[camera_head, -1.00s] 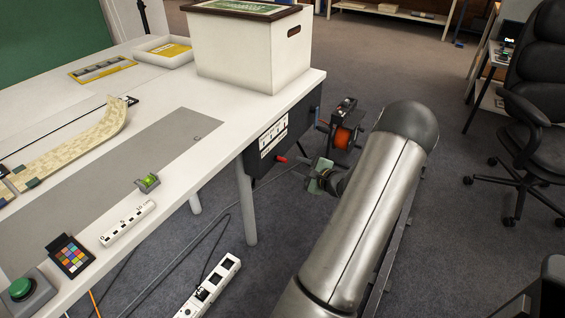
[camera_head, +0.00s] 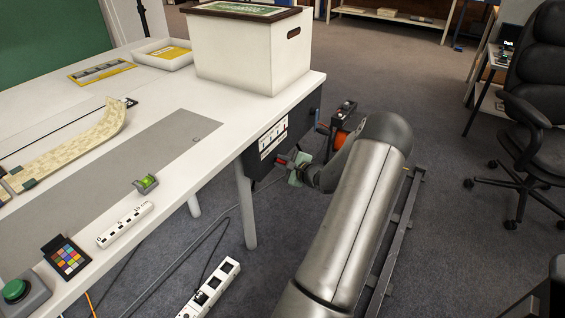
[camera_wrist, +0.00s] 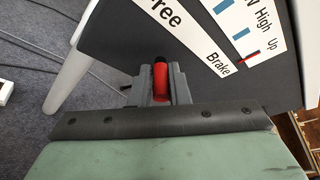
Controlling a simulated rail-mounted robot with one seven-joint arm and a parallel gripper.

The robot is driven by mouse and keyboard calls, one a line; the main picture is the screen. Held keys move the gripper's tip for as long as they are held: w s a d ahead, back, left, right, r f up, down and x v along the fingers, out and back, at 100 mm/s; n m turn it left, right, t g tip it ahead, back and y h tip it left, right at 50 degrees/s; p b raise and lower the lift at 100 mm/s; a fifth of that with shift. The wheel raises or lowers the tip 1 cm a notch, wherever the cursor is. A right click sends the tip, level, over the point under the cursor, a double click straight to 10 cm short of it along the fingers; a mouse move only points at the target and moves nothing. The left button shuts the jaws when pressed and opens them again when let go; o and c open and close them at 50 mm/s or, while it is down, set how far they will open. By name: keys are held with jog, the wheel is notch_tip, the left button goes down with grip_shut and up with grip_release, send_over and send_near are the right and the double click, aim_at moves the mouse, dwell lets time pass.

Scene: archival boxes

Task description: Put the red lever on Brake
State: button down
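The red lever (camera_wrist: 160,82) sits between the two fingers of my gripper (camera_wrist: 162,88) in the wrist view. The fingers flank it closely; I cannot tell whether they press on it. In the head view my gripper (camera_head: 289,163) is at the lever (camera_head: 281,161), on the dark panel under the table's right end. The lever's base is hidden by my fingers.
A white table (camera_head: 225,150) with a white box (camera_head: 250,50) stands above and left of my gripper. Cables lie on the floor.

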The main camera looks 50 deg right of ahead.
jog(key=shift+d+r+p, duration=0.2)
jog(key=shift+r+p, duration=0.05)
jog(key=shift+p, duration=0.2)
jog(key=m+p, duration=0.1)
jog(key=r+p, duration=0.1)
jog(key=shift+w+d+m+g+y+p, duration=0.1)
jog(key=shift+d+m+g+y+p, duration=0.2)
jog(key=shift+d+m+y+p, duration=0.1)
jog(key=shift+d+r+m+y+p, duration=0.1)
jog(key=shift+d+m+y+p, duration=0.25)
jog(key=shift+m+p, duration=0.4)
jog(key=shift+w+d+m+g+y+p, duration=0.1)
jog(key=shift+d+m+g+y+p, duration=0.2)
jog(key=shift+d+m+y+p, duration=0.6)
jog(key=shift+w+d+f+m+y, duration=0.1)
jog(key=shift+d+f+m+y, duration=0.2)
jog(key=shift+m+y, duration=0.45)
jog(key=shift+d+f+m+y, duration=0.2)
jog(key=shift+d+m+y, duration=0.2)
jog(key=shift+m, duration=0.6)
jog(key=shift+w+d+f+m+y, duration=0.1)
jog(key=shift+d+f+m+y, duration=0.25)
jog(key=shift+m, duration=0.55)
jog(key=shift+d+r, duration=0.1)
